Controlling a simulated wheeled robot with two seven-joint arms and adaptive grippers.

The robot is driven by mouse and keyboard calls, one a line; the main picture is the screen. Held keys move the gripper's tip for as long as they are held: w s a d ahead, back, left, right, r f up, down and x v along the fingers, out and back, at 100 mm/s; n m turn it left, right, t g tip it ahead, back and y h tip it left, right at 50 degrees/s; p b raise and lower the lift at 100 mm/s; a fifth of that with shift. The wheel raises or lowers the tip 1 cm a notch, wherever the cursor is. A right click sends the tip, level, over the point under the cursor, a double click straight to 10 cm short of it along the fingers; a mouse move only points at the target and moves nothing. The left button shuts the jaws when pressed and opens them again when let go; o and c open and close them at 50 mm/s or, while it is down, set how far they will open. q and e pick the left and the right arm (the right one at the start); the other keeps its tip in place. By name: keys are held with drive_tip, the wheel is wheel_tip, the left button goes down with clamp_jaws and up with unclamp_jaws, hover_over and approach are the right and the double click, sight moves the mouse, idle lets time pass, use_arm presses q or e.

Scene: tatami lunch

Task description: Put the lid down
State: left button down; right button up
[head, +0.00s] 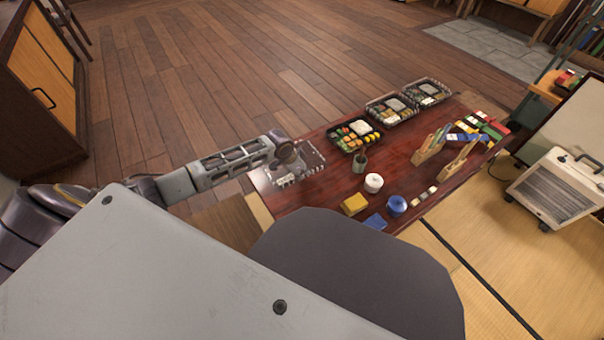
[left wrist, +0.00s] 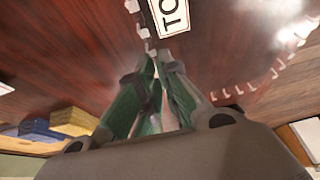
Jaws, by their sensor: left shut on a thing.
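A clear plastic lid (head: 314,157) is at the left end of the dark red table (head: 325,200), in the head view. My left gripper (head: 289,174) is at the lid, partly hidden by its own wrist. In the left wrist view, its green-padded fingers (left wrist: 163,95) are closed together on the lid's edge. The lid's pale notched rim and a white label (left wrist: 171,14) with black letters show beyond the fingertips. I cannot tell whether the lid touches the table or hangs just above it. My right gripper is out of view.
A filled bento box (head: 355,135) sits right of the lid, with more boxes behind it. A green cup (head: 359,163), white round container (head: 374,182), yellow block (head: 354,204) and blue roll (head: 396,205) stand nearer. Wooden racks (head: 430,147) are farther right.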

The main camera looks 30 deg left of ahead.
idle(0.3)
use_arm(q)
drive_tip(key=c, duration=1.6)
unclamp_jaws()
drive_tip(key=shift+f, duration=0.1)
drive_tip(key=shift+c, duration=0.2)
drive_tip(key=shift+p+v, duration=0.8)
drive_tip(key=shift+v, duration=0.75)
drive_tip(key=p+v, duration=0.4)
drive_tip(key=v, duration=0.5)
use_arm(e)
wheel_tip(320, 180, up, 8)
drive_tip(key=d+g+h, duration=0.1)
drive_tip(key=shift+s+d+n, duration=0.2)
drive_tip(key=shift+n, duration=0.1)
